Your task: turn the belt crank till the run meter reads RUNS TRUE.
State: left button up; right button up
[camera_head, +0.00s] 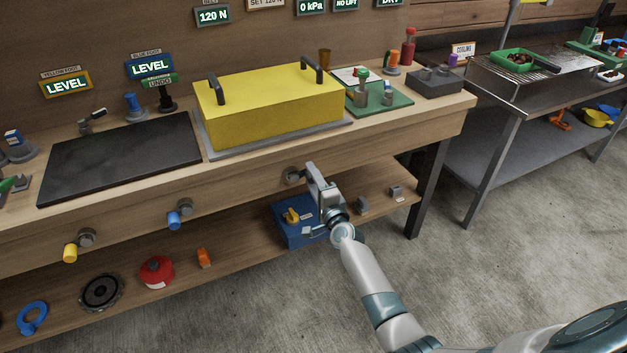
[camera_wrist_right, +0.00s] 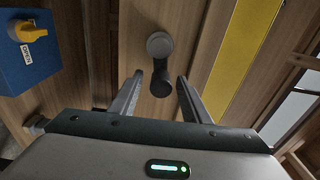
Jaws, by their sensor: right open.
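A grey crank with a dark grip (camera_head: 292,176), which I take for the belt crank, is on the bench front below the yellow cover. In the right wrist view its round hub (camera_wrist_right: 159,44) is ahead and its dark grip (camera_wrist_right: 160,84) appears between my fingertips. My right gripper (camera_head: 311,170) is open close to the crank; its fingers (camera_wrist_right: 160,78) stand on both sides of the grip, and I see no contact. A belt display (camera_head: 212,15) reads 120 N. I cannot find a run meter reading RUNS TRUE. My left gripper is not in view.
The yellow cover (camera_head: 270,105) and a dark plate (camera_head: 120,158) lie on the bench. Blue (camera_head: 174,219) and yellow (camera_head: 71,252) cranks are on its front, to the left. A blue box (camera_head: 290,232) is on the shelf below my right gripper. Displays for both feet read LEVEL.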

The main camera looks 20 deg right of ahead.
jog(key=shift+s, duration=0.15)
jog(key=s, duration=1.7)
jog(key=shift+a+f, duration=0.2)
jog(key=shift+a, duration=0.05)
jog(key=shift+f, duration=0.1)
jog(key=s+a+f+n+g+y, duration=0.1)
jog(key=s+a+f+n+g, duration=0.3)
jog(key=f, duration=0.8)
jog(key=s+a+f+n+g+y, duration=0.15)
jog(key=s+a+f+n, duration=0.35)
jog(key=f, duration=0.8)
jog(key=s+a+f+n+g, duration=0.1)
jog(key=s+f+n+g, duration=0.2)
jog(key=s+f, duration=0.6)
jog(key=s+a+f+n+g, duration=0.2)
jog(key=s+f+n+g, duration=0.2)
jog(key=s+f+n, duration=0.4)
jog(key=s+f, duration=0.2)
jog(key=s, duration=0.5)
jog(key=shift+n, duration=0.3)
jog(key=shift+h, duration=0.25)
